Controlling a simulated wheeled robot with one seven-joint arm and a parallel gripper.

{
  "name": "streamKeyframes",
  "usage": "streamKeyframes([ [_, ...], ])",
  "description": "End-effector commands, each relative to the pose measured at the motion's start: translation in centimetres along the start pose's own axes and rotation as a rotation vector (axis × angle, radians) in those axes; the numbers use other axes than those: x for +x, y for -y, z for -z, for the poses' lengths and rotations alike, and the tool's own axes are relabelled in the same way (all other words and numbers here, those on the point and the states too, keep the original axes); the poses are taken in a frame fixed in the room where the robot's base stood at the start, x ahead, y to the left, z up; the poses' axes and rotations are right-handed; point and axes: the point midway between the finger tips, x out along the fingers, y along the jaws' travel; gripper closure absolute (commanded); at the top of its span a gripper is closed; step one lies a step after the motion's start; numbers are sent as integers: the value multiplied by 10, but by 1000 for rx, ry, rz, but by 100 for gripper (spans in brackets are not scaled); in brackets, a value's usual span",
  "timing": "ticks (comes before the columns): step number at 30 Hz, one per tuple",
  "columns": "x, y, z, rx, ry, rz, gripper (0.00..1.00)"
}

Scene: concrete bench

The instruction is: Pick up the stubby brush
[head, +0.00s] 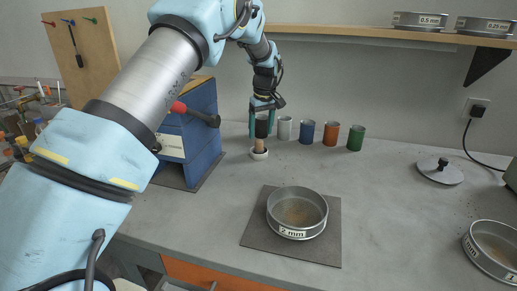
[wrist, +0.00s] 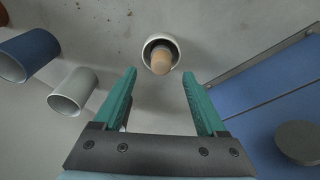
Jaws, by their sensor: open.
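The stubby brush (wrist: 160,63) appears to be the upright piece with a light wooden, rounded end, standing in a small white round holder (wrist: 148,47). In the head view the holder (head: 259,154) is on the bench beside the blue block, with the wooden part (head: 260,145) above it. My gripper (wrist: 159,75) is open, with its teal fingers apart and nothing between them in the wrist view. The wooden end lies just beyond the fingertips, roughly centred. In the head view my gripper (head: 262,134) points down over the brush and hides its upper part.
White (head: 284,129), blue (head: 307,132), orange (head: 331,134) and green (head: 355,138) cups stand right of my gripper. The blue block (head: 200,142) is close on the left. A sieve (head: 297,226) sits on a dark mat (head: 255,236) in front. A lid (head: 440,172) lies at right.

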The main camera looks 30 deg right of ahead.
Motion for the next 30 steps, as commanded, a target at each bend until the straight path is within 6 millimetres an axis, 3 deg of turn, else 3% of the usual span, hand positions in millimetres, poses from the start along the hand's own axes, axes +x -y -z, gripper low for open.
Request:
streamKeyframes([
  [10, 44, 2, 0, 0, 0, 3, 26],
  [20, 51, 2, 0, 0, -1, 1, 27],
  [30, 51, 2, 0, 0, -1, 1, 65],
])
